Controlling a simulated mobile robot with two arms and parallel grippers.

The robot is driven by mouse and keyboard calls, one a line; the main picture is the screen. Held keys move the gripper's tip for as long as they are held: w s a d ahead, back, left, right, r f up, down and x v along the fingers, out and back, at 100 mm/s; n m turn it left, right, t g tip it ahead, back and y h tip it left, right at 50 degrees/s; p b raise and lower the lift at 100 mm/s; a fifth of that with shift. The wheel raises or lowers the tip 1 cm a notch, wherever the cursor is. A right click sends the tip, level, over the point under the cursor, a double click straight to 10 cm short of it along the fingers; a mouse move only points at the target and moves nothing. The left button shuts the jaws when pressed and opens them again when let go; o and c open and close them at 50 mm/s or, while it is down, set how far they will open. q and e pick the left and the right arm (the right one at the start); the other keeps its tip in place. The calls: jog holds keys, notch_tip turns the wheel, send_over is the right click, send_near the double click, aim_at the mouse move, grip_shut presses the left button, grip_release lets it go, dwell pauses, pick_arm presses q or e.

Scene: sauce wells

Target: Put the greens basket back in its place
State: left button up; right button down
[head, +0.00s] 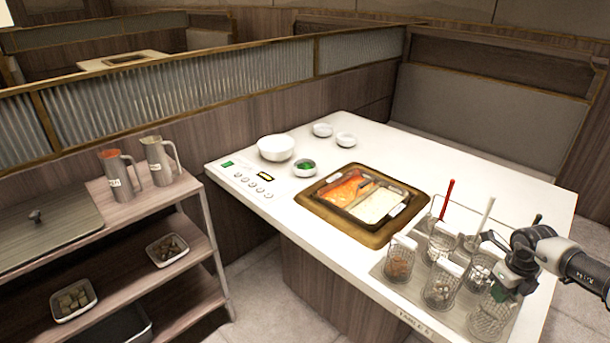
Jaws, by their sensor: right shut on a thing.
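The greens basket (489,317) is a wire mesh basket at the front right corner of the table, with a green patch showing near its top. My right gripper (511,284) comes in from the right and is shut on this basket at its top. The gripper hides part of the basket's rim and handle. The basket is over the front right end of the grey tray (378,271); I cannot tell whether it touches the tray. My left gripper is not in view.
Several other wire baskets stand on the tray close by, one with brown pieces (399,264) and one with white pieces (440,291). A red-handled ladle (447,199) stands behind them. The sunken two-part pot (403,226) is to the left. The table's back right is clear.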

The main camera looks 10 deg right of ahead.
jog(key=shift+f, duration=0.3)
jog(key=shift+f+b, duration=0.35)
dwell(0.4)
jog(key=shift+c, duration=0.2)
grip_release()
dwell(0.4)
jog(key=shift+r, duration=0.1)
jog(key=shift+r+p, duration=4.15)
jog(key=shift+r, duration=1.35)
jog(key=shift+f, duration=0.1)
